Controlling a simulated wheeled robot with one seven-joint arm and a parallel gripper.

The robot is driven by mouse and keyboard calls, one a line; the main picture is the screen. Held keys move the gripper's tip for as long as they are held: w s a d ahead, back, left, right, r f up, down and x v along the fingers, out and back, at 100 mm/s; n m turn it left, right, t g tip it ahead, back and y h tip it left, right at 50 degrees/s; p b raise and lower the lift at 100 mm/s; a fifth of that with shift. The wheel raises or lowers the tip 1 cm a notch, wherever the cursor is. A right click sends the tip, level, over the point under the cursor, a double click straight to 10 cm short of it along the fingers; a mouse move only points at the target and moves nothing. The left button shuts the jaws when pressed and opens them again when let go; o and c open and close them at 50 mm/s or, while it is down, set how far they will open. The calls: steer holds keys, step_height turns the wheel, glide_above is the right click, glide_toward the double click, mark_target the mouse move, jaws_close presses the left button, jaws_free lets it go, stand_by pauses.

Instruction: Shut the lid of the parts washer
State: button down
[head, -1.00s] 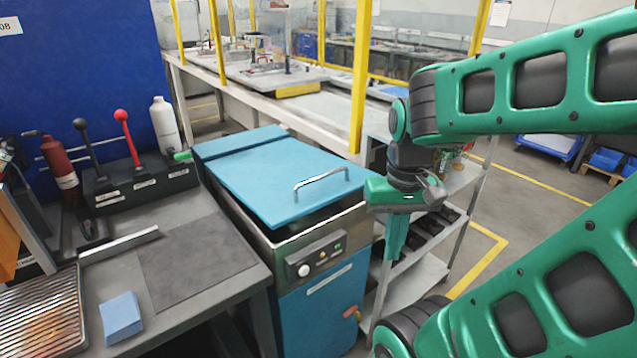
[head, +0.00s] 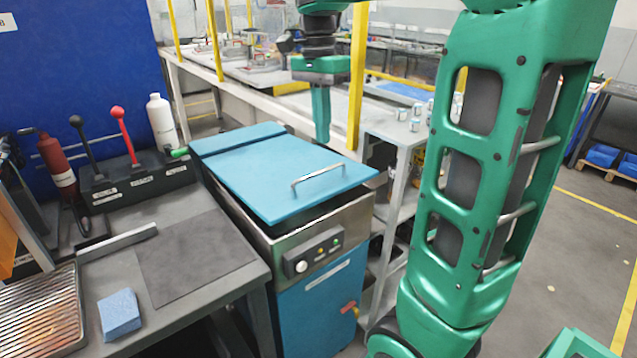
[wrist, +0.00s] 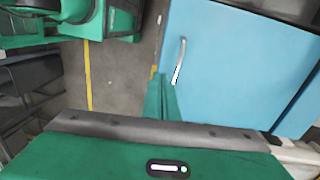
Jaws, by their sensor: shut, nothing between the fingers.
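The parts washer (head: 320,310) is a blue cabinet with a steel rim, standing right of the workbench in the head view. Its light blue lid (head: 265,175) lies nearly flat over the tub, with a dark gap showing under its front edge. A metal bar handle (head: 318,175) is on the lid near the front. The lid (wrist: 240,65) and handle (wrist: 180,60) also show in the wrist view. My gripper (head: 322,138) is shut and empty, pointing down above the lid's far right side. Its fingers (wrist: 160,88) appear beside the handle in the wrist view. I cannot tell any contact.
A workbench (head: 165,300) with a grey mat, blue block (head: 119,313) and lever box (head: 135,180) stands at the left. A shelf cart (head: 395,195) stands right behind the washer. A yellow post (head: 356,80) rises behind. Open floor lies right.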

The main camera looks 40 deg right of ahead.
glide_toward(323, 195)
steer(key=f, duration=0.6)
steer(key=shift+s+a+f, duration=0.1)
steer(key=shift+s+f, duration=0.15)
steer(key=shift+s, duration=0.1)
